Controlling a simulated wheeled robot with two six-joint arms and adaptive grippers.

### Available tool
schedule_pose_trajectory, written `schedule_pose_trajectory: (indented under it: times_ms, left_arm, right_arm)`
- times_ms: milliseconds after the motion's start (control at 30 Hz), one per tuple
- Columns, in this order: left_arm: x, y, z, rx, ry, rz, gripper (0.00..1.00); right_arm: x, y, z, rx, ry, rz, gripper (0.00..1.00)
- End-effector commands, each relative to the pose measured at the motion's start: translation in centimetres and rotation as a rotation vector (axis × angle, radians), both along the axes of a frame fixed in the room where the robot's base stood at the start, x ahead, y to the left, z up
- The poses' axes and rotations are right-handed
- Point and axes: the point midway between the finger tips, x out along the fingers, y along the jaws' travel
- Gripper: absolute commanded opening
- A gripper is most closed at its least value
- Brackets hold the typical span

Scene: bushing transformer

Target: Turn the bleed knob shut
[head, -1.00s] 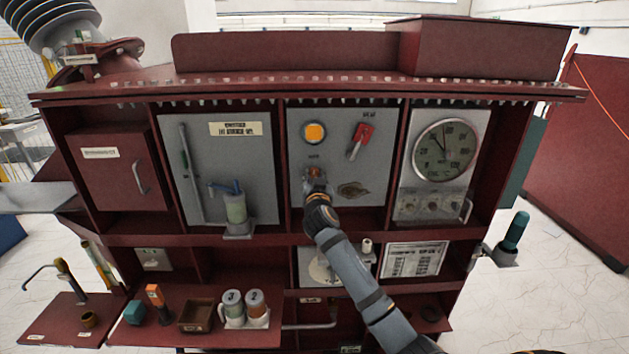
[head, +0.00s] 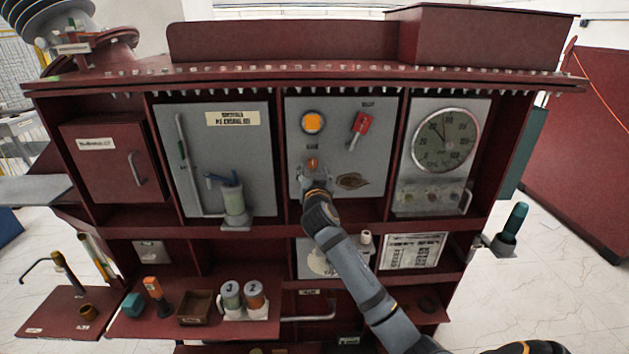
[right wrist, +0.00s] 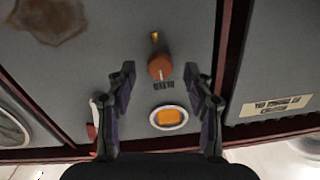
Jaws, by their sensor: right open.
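The bleed knob (head: 312,163) is a small orange-brown knob on the grey middle panel (head: 375,125), below the round orange lamp (head: 312,123). In the right wrist view the knob (right wrist: 160,67) shows between the fingertips, with a small yellow mark beside it and a dark label on its other side. My right gripper (head: 313,180) is open at the panel, just below the knob in the head view. The fingers (right wrist: 159,75) are spread on both sides of the knob with gaps, not visibly touching it. My left gripper is out of view.
A round gauge (head: 445,140) is to the right. A shelf below holds two numbered canisters (head: 243,299) and an open box (head: 195,307).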

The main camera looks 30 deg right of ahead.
Motion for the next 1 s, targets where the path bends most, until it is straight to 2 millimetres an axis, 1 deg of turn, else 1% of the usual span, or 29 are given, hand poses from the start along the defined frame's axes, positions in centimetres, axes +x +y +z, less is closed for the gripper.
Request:
schedule_pose_trajectory:
  times_ms: [33, 200, 300, 400, 567, 1000]
  left_arm:
    - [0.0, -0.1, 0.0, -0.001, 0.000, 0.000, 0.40]
    - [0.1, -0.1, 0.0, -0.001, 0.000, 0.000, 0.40]
    - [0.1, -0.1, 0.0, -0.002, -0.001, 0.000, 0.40]
    - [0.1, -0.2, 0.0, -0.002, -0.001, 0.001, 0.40]
    - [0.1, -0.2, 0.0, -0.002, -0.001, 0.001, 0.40]
    - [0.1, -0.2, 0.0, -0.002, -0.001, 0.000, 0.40]
  right_arm:
    - [-1.1, 0.7, -0.1, 0.000, 0.000, 0.003, 0.52]
    - [-4.8, 2.8, -0.2, 0.002, 0.000, 0.003, 0.52]
    - [-6.5, 3.7, -0.1, 0.003, 0.000, 0.002, 0.52]
    - [-7.5, 4.4, -0.1, 0.002, 0.000, 0.002, 0.52]
    - [-8.2, 4.7, 0.0, 0.001, 0.000, 0.000, 0.52]
    - [-8.2, 4.6, 0.0, 0.000, 0.000, 0.000, 0.52]
